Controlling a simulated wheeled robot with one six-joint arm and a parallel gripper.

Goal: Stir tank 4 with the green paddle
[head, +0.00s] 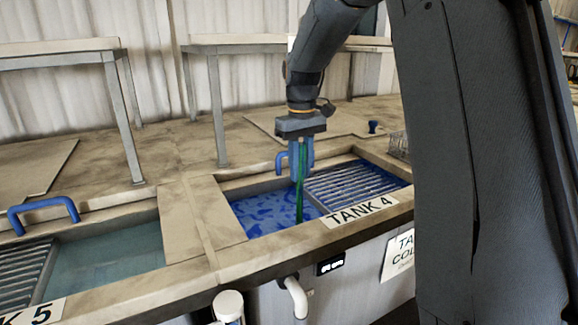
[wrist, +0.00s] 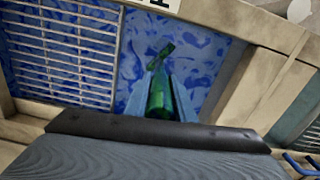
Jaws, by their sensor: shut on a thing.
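The green paddle (head: 301,180) hangs nearly upright from my gripper (head: 301,150), whose blue fingers are shut on its upper part. Its lower end reaches down to the blue liquid in tank 4 (head: 262,213), in the open left part of the tank beside the grating. In the wrist view the paddle (wrist: 161,88) is between the two fingers (wrist: 160,95), with its lower end against the blue liquid. I cannot tell how deep the tip goes.
A metal grating (head: 352,186) covers the right part of tank 4. Tank 5 (head: 105,260), with greenish liquid, is at left. A wire basket (head: 398,145) is at the back right.

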